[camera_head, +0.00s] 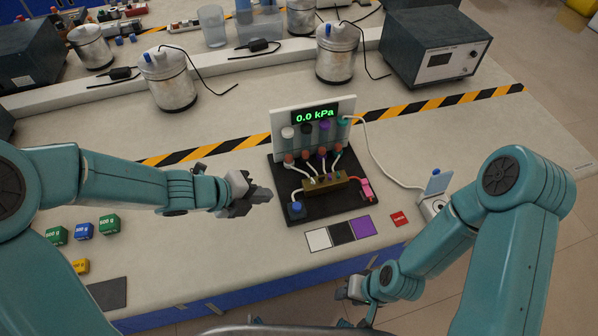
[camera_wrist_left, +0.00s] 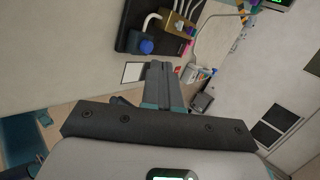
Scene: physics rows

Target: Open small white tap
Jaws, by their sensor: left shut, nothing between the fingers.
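A black base (camera_head: 325,203) carries an upright white panel (camera_head: 282,118) reading 0.0 kPa. White, black, purple and teal round caps line the panel; the white cap (camera_head: 287,132) is leftmost. Below, white tubes run to a brass block (camera_head: 324,188) with small purple parts; it also shows in the left wrist view (camera_wrist_left: 178,26). I cannot make out a small white tap on the block. My left gripper (camera_head: 264,194) is shut and empty, left of the base and apart from it; its fingers show in the left wrist view (camera_wrist_left: 162,84). My right gripper (camera_head: 350,289) is at the bench's front edge, its fingers unclear.
A blue knob (camera_head: 296,208) is at the base's front left corner and a pink clip (camera_head: 366,190) at its right. White, black and purple squares (camera_head: 342,232) and a red block (camera_head: 399,219) lie in front. Coloured weights (camera_head: 84,231) are left; metal cans (camera_head: 168,84) stand behind.

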